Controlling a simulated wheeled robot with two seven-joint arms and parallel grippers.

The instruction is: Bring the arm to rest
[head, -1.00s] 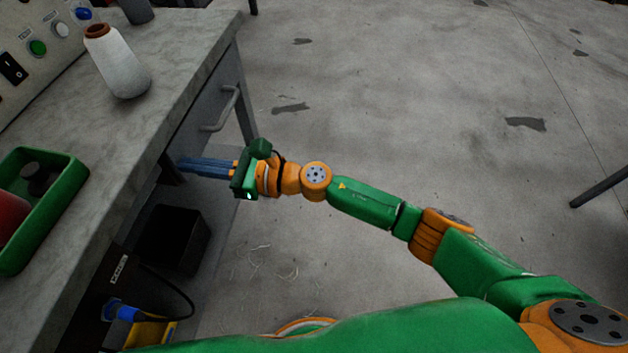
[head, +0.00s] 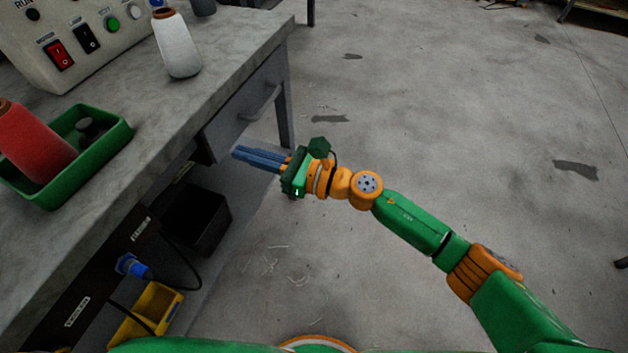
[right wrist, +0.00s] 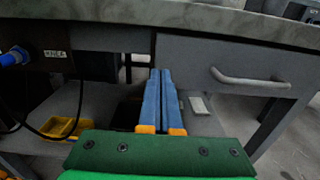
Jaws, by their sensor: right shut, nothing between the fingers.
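My right arm reaches in from the lower right in the head view, out over the floor beside the workbench (head: 185,110). My right gripper (head: 240,153) has blue fingers that lie together with nothing between them. It points left at the bench's side, just below the grey drawer (head: 235,118). The right wrist view shows the closed fingers (right wrist: 161,72) in front of the bench's open underside, with the drawer handle (right wrist: 250,78) to their right. My left gripper is not in view.
Below are a black bin (head: 205,222) and a yellow bin (head: 150,310). The floor on the right is clear.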

